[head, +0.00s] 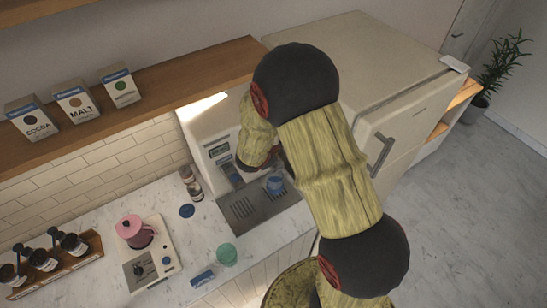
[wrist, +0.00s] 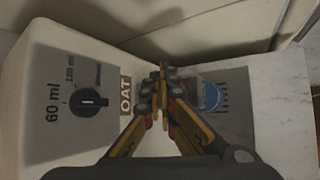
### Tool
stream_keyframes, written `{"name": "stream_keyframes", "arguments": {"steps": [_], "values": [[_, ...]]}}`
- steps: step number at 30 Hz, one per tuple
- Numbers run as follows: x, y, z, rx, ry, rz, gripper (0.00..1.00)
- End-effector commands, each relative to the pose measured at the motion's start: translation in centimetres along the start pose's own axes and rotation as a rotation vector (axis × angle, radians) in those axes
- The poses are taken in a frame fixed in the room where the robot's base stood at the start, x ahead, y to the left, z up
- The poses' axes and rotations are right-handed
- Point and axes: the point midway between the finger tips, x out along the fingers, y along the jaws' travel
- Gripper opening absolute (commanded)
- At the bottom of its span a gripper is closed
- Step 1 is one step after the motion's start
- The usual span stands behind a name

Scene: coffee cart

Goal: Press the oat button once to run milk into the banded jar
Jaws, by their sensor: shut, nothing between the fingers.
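The white milk dispenser (head: 196,132) stands against the wall, with a dark grilled drip tray (head: 240,208) in front of it. A clear jar with a blue band (head: 275,183) stands on the tray; in the wrist view the jar (wrist: 210,94) is just right of my fingers. The wrist view shows the OAT label (wrist: 126,95) beside a black dial (wrist: 89,101) whose scale includes 60 ml. My gripper (wrist: 163,74) is shut and empty, its fingertips just right of the label. The oat button is not visible; my fingers may cover it. I cannot tell whether they touch anything.
My arm blocks part of the head view. A pink jug (head: 134,232) stands on a white appliance to the left. A green cup (head: 226,254) and a blue disc (head: 187,211) are on the marble counter. A shelf with several cartons runs above; a fridge (head: 365,80) stands at right.

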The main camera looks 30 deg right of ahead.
Motion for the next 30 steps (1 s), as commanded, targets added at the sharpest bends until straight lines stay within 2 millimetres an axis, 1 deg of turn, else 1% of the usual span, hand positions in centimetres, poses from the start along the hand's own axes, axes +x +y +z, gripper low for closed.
{"name": "stream_keyframes", "arguments": {"steps": [16,30], "values": [[0.63,-0.50,-0.45,0.001,0.000,0.000,0.00],[0.59,-0.46,-0.43,0.000,0.000,0.000,0.00]]}}
